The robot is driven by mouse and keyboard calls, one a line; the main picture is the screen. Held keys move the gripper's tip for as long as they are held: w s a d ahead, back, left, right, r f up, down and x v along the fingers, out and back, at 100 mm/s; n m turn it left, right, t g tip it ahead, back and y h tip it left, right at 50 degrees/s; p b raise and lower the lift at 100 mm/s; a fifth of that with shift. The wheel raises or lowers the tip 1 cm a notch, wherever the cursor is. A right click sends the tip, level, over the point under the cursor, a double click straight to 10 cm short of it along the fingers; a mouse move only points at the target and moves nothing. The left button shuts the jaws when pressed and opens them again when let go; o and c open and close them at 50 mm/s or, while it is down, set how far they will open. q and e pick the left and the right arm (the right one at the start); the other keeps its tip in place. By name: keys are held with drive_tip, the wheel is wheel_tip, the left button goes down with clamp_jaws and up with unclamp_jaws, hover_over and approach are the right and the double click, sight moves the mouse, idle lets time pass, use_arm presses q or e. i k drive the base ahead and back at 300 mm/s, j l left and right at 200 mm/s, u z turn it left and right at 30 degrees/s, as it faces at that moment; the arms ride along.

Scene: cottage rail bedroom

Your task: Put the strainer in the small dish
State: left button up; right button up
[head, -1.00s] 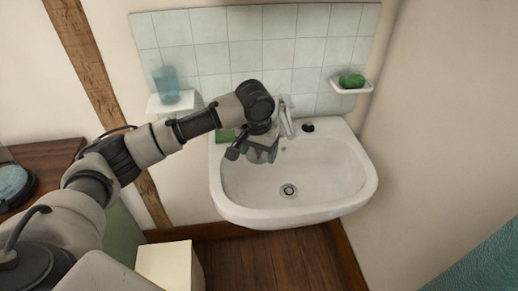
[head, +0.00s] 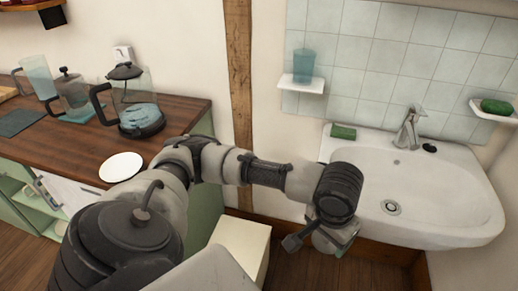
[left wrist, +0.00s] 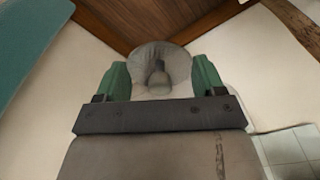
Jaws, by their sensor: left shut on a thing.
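The strainer (left wrist: 178,62) is a round, pale grey piece with a knob at its middle, seen in the left wrist view between my green fingertips. My left gripper (head: 333,242) is shut on it, in front of the sink's left front corner. In the head view the strainer is hidden or too small to make out. A small round white dish (head: 121,167) lies on the wooden counter at the left, well apart from the gripper and looking empty. My right gripper is in neither view.
The white sink (head: 450,215) is at the right, with a tap (head: 410,128) and a green sponge (head: 343,132). On the counter (head: 75,160) stand a coffee pot (head: 134,100) and other glassware behind the dish. A cream box (head: 240,243) stands on the floor below my arm.

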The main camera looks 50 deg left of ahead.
sight(118, 176)
drive_tip(key=u, duration=1.3)
drive_tip(key=i+u, duration=0.15)
drive_tip(key=u, duration=0.2)
drive_tip(key=i+l+u, duration=0.1)
drive_tip(key=u, duration=0.3)
drive_tip(key=i+l+u, duration=0.1)
drive_tip(key=u, duration=0.25)
drive_tip(key=i, duration=0.05)
